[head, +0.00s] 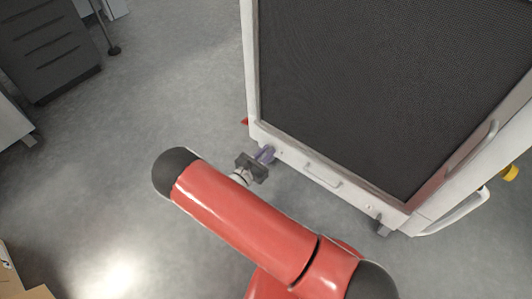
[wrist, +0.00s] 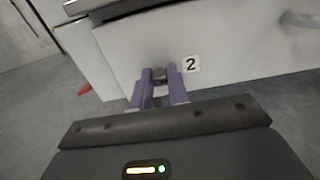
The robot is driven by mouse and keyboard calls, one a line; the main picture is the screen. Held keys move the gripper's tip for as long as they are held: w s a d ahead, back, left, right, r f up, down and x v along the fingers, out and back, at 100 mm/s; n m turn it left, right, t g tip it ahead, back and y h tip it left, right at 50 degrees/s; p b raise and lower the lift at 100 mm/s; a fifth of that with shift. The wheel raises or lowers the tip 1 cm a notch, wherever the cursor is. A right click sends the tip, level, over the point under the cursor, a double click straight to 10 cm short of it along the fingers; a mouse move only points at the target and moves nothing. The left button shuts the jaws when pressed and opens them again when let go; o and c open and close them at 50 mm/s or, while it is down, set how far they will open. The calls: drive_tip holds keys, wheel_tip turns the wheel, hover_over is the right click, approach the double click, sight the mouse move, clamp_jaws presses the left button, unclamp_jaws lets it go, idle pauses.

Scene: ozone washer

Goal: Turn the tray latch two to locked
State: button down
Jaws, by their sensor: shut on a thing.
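In the head view my gripper (head: 266,153) meets the lower left corner of the washer front (head: 300,162), and the latch is hidden there.
The white washer has a large dark mesh top (head: 390,90). A tray handle (head: 322,175) is right of my gripper. A yellow knob (head: 509,172) and a side handle (head: 455,215) are at the right. A grey drawer cabinet (head: 45,45) stands far left. The floor between is clear.

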drive_tip(key=shift+n, duration=0.3)
drive_tip(key=n+p, duration=0.1)
drive_tip(key=n, duration=0.2)
drive_tip(key=shift+a+n, duration=0.1)
drive_tip(key=shift+n, duration=0.3)
drive_tip(key=n+p, duration=0.1)
drive_tip(key=n, duration=0.8)
drive_tip(key=shift+a+f+p, duration=0.1)
drive_tip(key=shift+p, duration=0.2)
drive_tip(key=shift+w+n, duration=0.1)
drive_tip(key=shift+n, duration=2.2)
drive_tip(key=shift+f, duration=0.1)
drive_tip(key=c, duration=1.3)
unclamp_jaws()
drive_tip(key=shift+c, duration=0.2)
